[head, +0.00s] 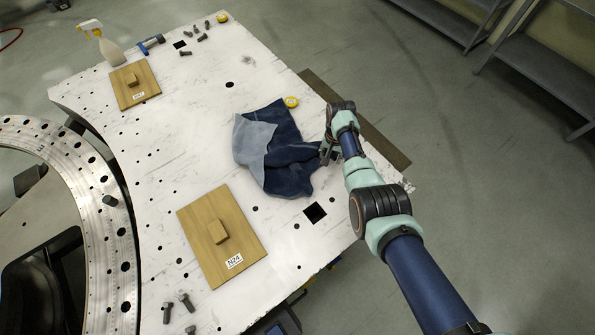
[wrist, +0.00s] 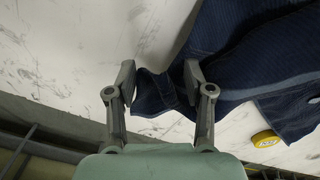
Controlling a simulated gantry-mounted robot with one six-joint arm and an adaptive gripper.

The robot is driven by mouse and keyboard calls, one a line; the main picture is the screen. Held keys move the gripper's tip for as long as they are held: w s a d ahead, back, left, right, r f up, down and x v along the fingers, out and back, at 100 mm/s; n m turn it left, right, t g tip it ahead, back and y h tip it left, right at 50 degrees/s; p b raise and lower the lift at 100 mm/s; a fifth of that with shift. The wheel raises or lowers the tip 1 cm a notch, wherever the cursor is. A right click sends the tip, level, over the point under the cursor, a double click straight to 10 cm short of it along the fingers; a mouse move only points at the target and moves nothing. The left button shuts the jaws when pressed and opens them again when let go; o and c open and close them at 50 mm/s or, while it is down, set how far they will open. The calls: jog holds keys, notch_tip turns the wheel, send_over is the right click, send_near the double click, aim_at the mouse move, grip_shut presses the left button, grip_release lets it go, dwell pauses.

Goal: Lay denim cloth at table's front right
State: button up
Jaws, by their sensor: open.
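The denim cloth (head: 285,160) lies crumpled on the white table plate, dark blue with a lighter blue side folded over at its left. My gripper (head: 326,152) is at the cloth's right edge in the head view. In the wrist view the cloth (wrist: 250,60) fills the upper right. My gripper (wrist: 158,85) is open there, with a corner of the cloth between or just beyond its fingers. I cannot tell whether the fingers touch the cloth.
The white table plate (head: 180,150) has holes, including a square one (head: 315,211). A yellow tape measure (head: 291,102) sits by the cloth's far edge. Wooden boards (head: 195,225) (head: 122,92), a spray bottle (head: 108,48) and bolts (head: 186,300) lie leftward. The plate between boards is clear.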

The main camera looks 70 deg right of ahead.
jog(key=s+d+r+p, duration=0.2)
jog(key=s+r+p, duration=0.1)
jog(key=r+p, duration=0.4)
notch_tip(320, 180, up, 3)
jog(key=shift+d, duration=0.4)
jog(key=shift+s, duration=0.1)
